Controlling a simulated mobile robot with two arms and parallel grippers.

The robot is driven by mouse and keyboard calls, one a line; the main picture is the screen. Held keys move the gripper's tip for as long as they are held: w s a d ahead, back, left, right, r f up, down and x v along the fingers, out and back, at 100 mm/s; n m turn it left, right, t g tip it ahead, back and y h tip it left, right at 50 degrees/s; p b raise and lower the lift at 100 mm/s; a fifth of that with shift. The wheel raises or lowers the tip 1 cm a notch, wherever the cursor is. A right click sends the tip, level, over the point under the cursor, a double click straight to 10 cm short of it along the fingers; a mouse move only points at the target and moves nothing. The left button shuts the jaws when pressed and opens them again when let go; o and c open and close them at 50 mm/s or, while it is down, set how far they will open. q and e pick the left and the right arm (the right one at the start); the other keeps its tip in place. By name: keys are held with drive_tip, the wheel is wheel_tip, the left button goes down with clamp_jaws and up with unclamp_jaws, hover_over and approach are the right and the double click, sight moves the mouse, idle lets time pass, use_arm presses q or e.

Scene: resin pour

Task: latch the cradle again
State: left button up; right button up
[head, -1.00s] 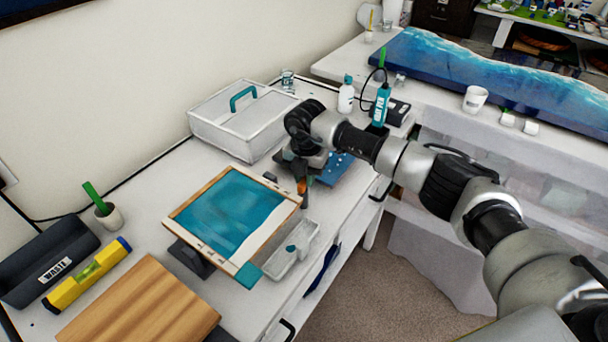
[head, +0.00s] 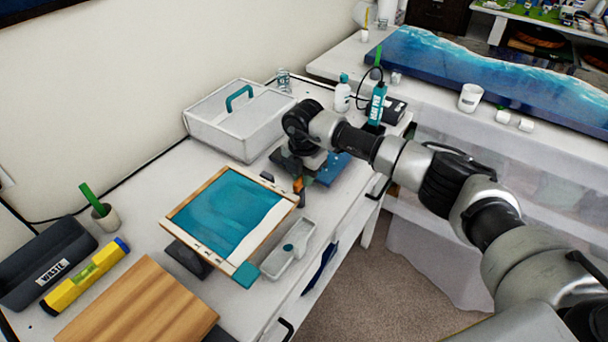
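The cradle is a wooden-rimmed frame holding a teal and white resin panel (head: 228,212), raised on dark supports (head: 187,257) above the white worktop. It looks slightly tilted. A teal tab (head: 246,274) sits at its near right corner. My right gripper (head: 299,187) points down beside the cradle's far right corner. A small orange piece shows at its fingertips, and I cannot tell whether the fingers touch or hold it. The latch itself is not clearly visible; the gripper and wrist cover part of that corner. My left gripper is out of view.
A white lidded box (head: 240,125) stands behind. A blue mat (head: 332,168) lies beyond my gripper. A grey tray (head: 290,250) sits right of the cradle, near the worktop edge.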

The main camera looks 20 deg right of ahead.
drive_tip(key=o, duration=0.4)
drive_tip(key=shift+o, duration=0.2)
wheel_tip(320, 180, up, 11)
drive_tip(key=b, duration=0.2)
drive_tip(key=shift+b, duration=0.4)
drive_tip(key=shift+f, duration=0.1)
